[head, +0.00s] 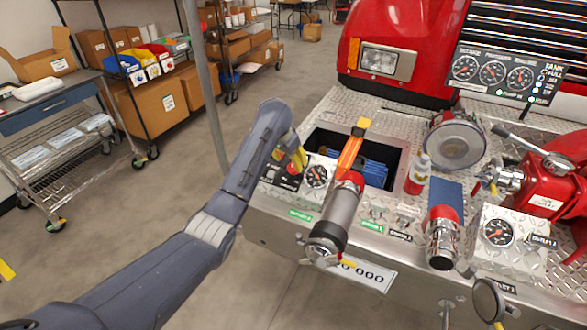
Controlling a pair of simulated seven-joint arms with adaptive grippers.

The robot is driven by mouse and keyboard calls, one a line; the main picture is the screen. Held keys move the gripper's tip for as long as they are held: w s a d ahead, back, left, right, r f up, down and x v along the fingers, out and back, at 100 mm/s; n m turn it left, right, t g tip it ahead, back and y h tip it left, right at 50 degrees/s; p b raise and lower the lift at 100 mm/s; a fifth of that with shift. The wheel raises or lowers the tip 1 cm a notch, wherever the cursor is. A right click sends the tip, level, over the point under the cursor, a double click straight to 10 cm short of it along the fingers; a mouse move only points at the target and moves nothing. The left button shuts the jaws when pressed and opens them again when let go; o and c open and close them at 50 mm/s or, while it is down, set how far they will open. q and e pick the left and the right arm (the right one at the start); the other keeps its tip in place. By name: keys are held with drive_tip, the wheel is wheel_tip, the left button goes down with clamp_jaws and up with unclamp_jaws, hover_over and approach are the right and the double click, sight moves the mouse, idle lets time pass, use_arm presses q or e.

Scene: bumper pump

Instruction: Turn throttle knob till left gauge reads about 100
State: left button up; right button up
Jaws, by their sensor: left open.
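My left gripper (291,157), with yellow-tipped fingers, reaches over the left end of the truck's bumper. It is open, with its fingertips by a red knob (292,169) on a small diamond-plate box; I cannot tell whether they touch it. The gripper hides part of the box and knob. A round gauge (316,176) with a dark face sits on the box just right of the knob. Its needle is too small to read. A dark panel at the upper right carries three more gauges, the leftmost (464,68) among them; their readings are also too small. My right gripper is not in view.
A nozzle with an orange handle (350,152) stands close right of the knob box, before an open bumper well.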

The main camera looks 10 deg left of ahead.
sight(293, 167)
use_arm(q)
drive_tip(key=shift+x, duration=3.05)
drive_tip(key=shift+c, duration=0.3)
clamp_jaws()
